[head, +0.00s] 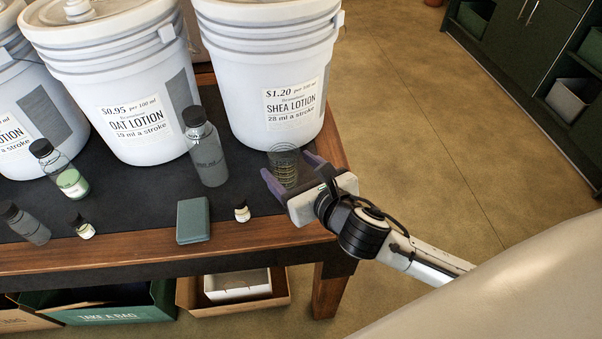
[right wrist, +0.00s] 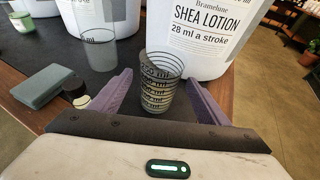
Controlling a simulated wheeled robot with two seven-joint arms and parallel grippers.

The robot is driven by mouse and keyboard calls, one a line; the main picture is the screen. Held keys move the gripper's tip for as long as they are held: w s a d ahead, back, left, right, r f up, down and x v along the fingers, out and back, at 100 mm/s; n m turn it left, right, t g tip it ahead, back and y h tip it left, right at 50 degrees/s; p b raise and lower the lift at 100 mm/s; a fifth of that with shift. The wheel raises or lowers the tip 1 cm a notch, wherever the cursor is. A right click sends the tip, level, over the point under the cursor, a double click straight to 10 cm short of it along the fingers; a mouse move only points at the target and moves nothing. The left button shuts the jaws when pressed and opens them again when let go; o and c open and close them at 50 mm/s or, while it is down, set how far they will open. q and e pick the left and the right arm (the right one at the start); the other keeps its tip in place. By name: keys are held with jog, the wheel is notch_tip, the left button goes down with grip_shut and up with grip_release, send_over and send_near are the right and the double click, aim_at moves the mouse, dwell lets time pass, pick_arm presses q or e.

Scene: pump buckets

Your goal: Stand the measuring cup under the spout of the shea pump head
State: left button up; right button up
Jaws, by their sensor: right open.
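The measuring cup (head: 284,172) is clear with dark rings and ml marks. It stands upright on the dark table mat in front of the shea lotion bucket (head: 266,60), and also shows in the right wrist view (right wrist: 161,92). My right gripper (head: 288,166) is open, with its purple fingers on either side of the cup; in the right wrist view (right wrist: 157,82) the cup looks closer to the right finger. Whether a finger touches it I cannot tell. The shea pump head and its spout are out of frame above. My left gripper is not in view.
A tall grey bottle (head: 206,148) stands left of the cup. A small capped jar (head: 242,211) and a grey-green block (head: 193,221) lie near the table's front edge. The oat lotion bucket (head: 128,95) stands to the left. Floor lies right of the table.

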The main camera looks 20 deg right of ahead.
jog(key=v, duration=0.5)
jog(key=shift+s, duration=0.1)
